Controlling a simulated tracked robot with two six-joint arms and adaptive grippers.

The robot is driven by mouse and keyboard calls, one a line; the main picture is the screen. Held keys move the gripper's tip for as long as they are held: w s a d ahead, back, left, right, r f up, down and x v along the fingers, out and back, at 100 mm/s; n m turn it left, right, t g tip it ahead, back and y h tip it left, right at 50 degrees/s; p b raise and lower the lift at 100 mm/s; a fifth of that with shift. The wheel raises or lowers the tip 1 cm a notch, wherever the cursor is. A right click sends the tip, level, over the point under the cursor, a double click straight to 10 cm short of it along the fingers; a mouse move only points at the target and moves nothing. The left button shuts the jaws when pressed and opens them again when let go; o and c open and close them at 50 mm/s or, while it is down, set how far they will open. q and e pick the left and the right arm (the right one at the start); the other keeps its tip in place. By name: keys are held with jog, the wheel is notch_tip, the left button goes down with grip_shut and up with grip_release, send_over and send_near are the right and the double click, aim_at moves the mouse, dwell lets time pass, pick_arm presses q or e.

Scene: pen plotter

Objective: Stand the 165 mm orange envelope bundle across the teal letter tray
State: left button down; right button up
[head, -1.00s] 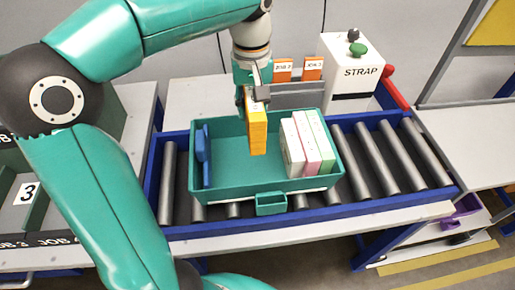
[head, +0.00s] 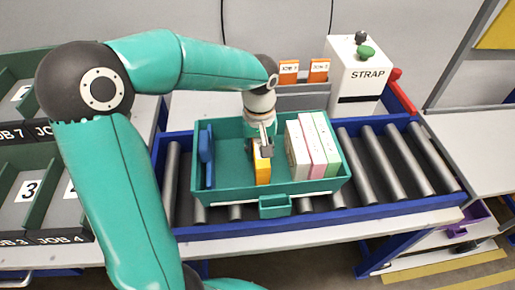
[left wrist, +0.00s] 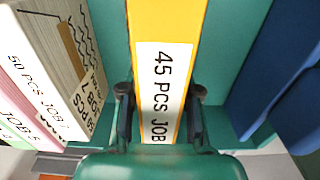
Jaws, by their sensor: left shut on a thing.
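The orange envelope bundle (head: 262,164) stands upright inside the teal letter tray (head: 225,188), its length running front to back across the tray. In the left wrist view the bundle (left wrist: 168,22) shows a white label reading "45 PCS JOB". My left gripper (head: 266,150) is shut on the bundle from above; in the left wrist view its fingers (left wrist: 160,115) press on both sides. The bundle's lower end is down in the tray; whether it touches the floor I cannot tell. My right gripper is not in view.
White, pink and green bundles (head: 312,147) stand at the tray's right, close to the orange one. A blue paddle (head: 206,157) stands at its left, with free floor between. The tray sits on a roller conveyor (head: 385,160).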

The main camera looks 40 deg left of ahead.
pick_arm(q)
jog(key=shift+f, duration=0.15)
jog(key=c, duration=0.8)
grip_release()
jog(key=shift+r, duration=0.2)
notch_tip(320, 180, up, 12)
jog(key=shift+f+p, duration=0.25)
jog(key=shift+p, duration=0.3)
jog(key=shift+r, duration=0.3)
